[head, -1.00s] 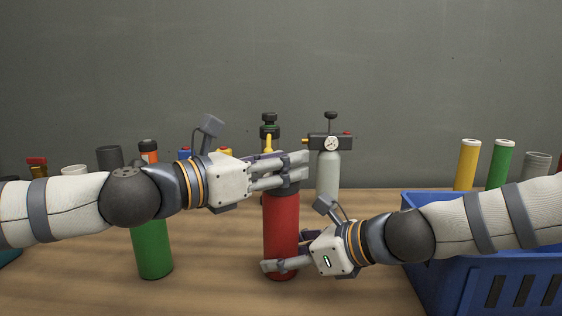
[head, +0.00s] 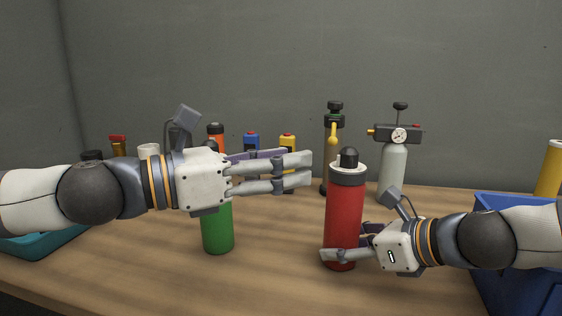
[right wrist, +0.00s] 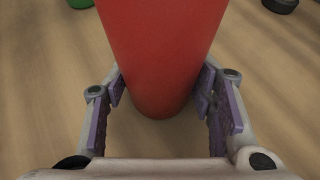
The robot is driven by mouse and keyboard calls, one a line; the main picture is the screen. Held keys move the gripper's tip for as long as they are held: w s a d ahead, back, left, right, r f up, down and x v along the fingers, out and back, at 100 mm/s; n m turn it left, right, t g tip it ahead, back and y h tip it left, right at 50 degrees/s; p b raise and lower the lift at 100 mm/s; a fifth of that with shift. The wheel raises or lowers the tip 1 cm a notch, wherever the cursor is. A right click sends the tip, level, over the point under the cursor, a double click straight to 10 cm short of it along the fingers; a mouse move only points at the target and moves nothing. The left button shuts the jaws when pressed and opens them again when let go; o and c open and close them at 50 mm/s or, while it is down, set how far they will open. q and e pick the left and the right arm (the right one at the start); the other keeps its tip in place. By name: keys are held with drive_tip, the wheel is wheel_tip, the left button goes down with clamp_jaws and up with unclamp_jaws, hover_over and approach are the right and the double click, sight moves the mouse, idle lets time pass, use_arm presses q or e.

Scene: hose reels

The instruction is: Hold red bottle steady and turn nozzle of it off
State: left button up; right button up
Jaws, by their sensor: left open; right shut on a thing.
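The red bottle (head: 344,212) stands upright on the wooden table in the head view, with a grey collar and a dark nozzle (head: 349,158) on top. My right gripper (head: 345,254) is shut around the bottle's lower part. In the right wrist view the red bottle (right wrist: 160,55) sits between the purple-padded fingers of this gripper (right wrist: 160,98). My left gripper (head: 298,170) is open and empty, to the left of the bottle's top and apart from it. The bottle's far side is hidden.
A green bottle (head: 217,228) stands under my left gripper. A grey gas bottle with a gauge (head: 392,170) and a yellow-and-black tool (head: 333,140) stand behind. A blue crate (head: 500,205) is at the right, a teal tray (head: 40,243) at the left.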

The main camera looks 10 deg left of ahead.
drive_tip(key=o, duration=0.9)
drive_tip(key=shift+o, duration=0.2)
drive_tip(key=shift+d, duration=0.1)
